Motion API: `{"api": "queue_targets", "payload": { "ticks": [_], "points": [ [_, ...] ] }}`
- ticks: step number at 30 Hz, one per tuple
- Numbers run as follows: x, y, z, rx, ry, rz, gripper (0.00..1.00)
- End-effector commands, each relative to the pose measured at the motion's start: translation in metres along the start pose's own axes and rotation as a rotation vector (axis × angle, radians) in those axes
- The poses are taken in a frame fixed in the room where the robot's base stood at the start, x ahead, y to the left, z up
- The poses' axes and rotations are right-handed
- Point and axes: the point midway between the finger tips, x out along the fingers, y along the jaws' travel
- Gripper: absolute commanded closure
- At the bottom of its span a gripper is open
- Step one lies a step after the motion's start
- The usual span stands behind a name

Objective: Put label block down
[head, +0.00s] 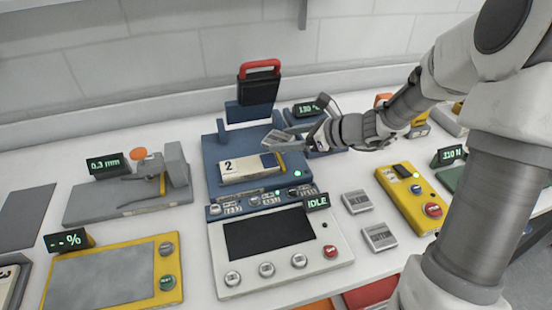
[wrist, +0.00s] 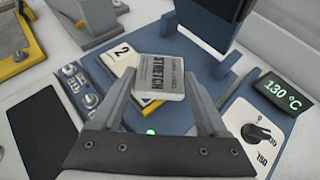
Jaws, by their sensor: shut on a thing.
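The label block is a small grey block (wrist: 160,78) with dark printing that reads STRETCH in the wrist view. It lies between the fingers of my gripper (wrist: 157,76), which is shut on it. In the head view the block (head: 277,138) is held above the back part of the blue machine (head: 212,150), with my gripper (head: 287,137) coming in from the right. A cream block marked 2 (head: 240,170), with a dark blue patch and a yellow edge, lies on the machine below and in front. The held block partly covers it in the wrist view.
A black plate with a red handle (head: 258,85) stands behind. A 130 °C display (wrist: 277,90) and knob unit are on the right.

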Motion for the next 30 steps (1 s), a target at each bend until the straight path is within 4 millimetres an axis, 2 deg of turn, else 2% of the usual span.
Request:
{"api": "queue_targets", "payload": {
  "ticks": [3, 7, 13, 16, 28, 29, 30],
  "points": [
    [0.018, 0.009, -0.003, 0.0, -0.001, 0.002, 0.82],
    [0.025, 0.013, -0.005, 0.001, -0.001, 0.0, 0.82],
    [0.04, 0.013, -0.031, 0.004, 0.0, 0.0, 0.82],
    [0.043, 0.013, -0.038, 0.001, 0.0, 0.0, 0.82],
    [0.046, 0.013, -0.042, -0.001, 0.0, -0.001, 0.82],
    [0.045, 0.013, -0.041, -0.001, 0.0, -0.001, 0.2],
    [0.045, 0.013, -0.041, -0.001, 0.0, -0.001, 0.13]
  ]
}}
